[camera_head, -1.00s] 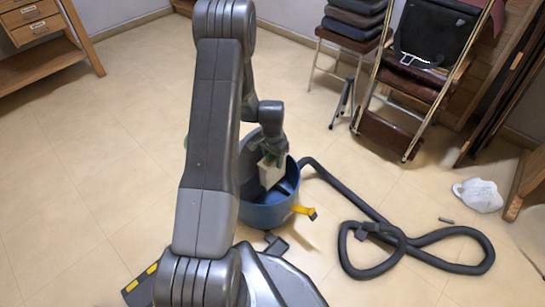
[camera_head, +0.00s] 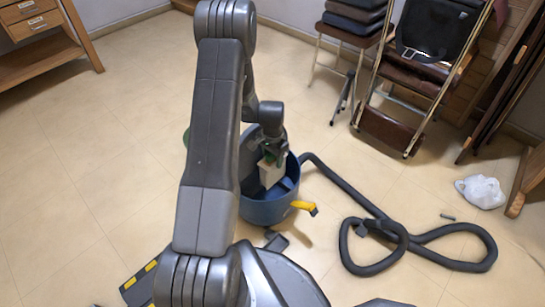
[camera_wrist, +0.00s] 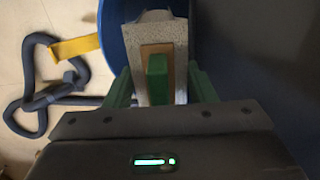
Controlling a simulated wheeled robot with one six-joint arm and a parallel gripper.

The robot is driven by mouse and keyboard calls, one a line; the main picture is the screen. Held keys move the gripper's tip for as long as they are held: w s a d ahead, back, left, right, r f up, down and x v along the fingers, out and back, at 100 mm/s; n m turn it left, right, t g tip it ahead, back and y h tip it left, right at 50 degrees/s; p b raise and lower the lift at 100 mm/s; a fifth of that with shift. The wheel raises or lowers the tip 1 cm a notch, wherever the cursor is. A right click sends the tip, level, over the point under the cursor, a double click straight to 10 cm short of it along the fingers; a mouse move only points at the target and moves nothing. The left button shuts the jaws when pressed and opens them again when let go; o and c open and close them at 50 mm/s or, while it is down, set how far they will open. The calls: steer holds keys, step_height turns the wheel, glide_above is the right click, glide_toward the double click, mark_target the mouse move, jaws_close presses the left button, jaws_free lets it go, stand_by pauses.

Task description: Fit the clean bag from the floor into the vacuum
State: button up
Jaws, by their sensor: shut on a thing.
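The vacuum (camera_head: 262,212) is an open blue drum on the floor, with a yellow latch (camera_head: 304,207) on its right side. My gripper (camera_head: 271,156) is over the drum's mouth, fingers pointing down. It is shut on a pale grey bag (camera_head: 269,175), whose lower part is inside the drum. In the wrist view the bag (camera_wrist: 146,32) has a tan plate with a green block (camera_wrist: 157,78) in front, between my green fingers (camera_wrist: 160,88). The bag's lower end is hidden, so I cannot tell whether it touches the inlet.
A black hose (camera_head: 350,190) runs from the drum and loops on the floor to the right. A crumpled white plastic bag (camera_head: 481,191) lies further right. Chairs (camera_head: 405,90) stand at the back, a wooden bench (camera_head: 45,60) at top left.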

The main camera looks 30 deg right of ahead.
steer(key=shift+f+b, duration=2.8)
steer(key=shift+f, duration=1.3)
steer(key=shift+r, duration=0.15)
steer(key=shift+r+p, duration=4.7)
steer(key=shift+r, duration=2.95)
steer(key=shift+f, duration=0.15)
steer(key=shift+f+b, duration=1.2)
steer(key=shift+f, duration=0.4)
